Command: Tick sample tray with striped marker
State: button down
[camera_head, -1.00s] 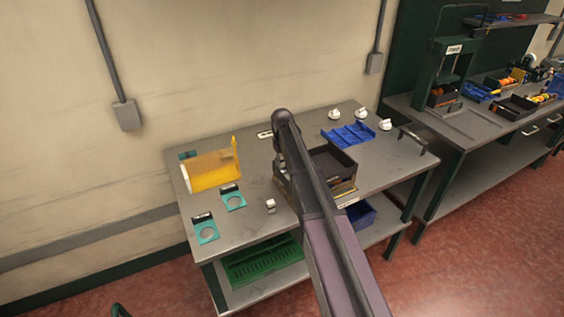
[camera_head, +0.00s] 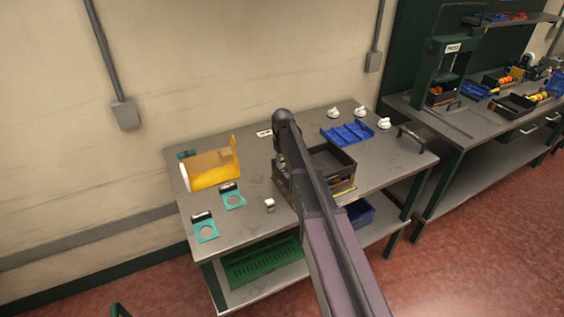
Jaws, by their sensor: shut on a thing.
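A dark open tray (camera_head: 348,160) stands at the middle of the near table, with tan strips low on its front. It may be the sample tray; I cannot tell for sure. My arm crosses in front of its left part. My wrist shows small beside the arm's upper end, but the gripper's jaws are hidden behind the arm, so their grip and contents do not show. No striped marker can be made out. I cannot tell whether any tick is on the tray.
A yellow see-through holder (camera_head: 212,170), two teal plates with round rings (camera_head: 206,230) and a small white object (camera_head: 269,204) are on the table's left. A blue divided tray (camera_head: 347,133) and several white knobs (camera_head: 385,123) are at the right back. Bare tabletop shows at front left.

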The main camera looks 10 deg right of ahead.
jog(key=shift+s, duration=0.1)
dwell(0.3)
jog(key=shift+r+p, duration=3.5)
jog(key=shift+p, duration=0.05)
jog(key=shift+f, duration=0.15)
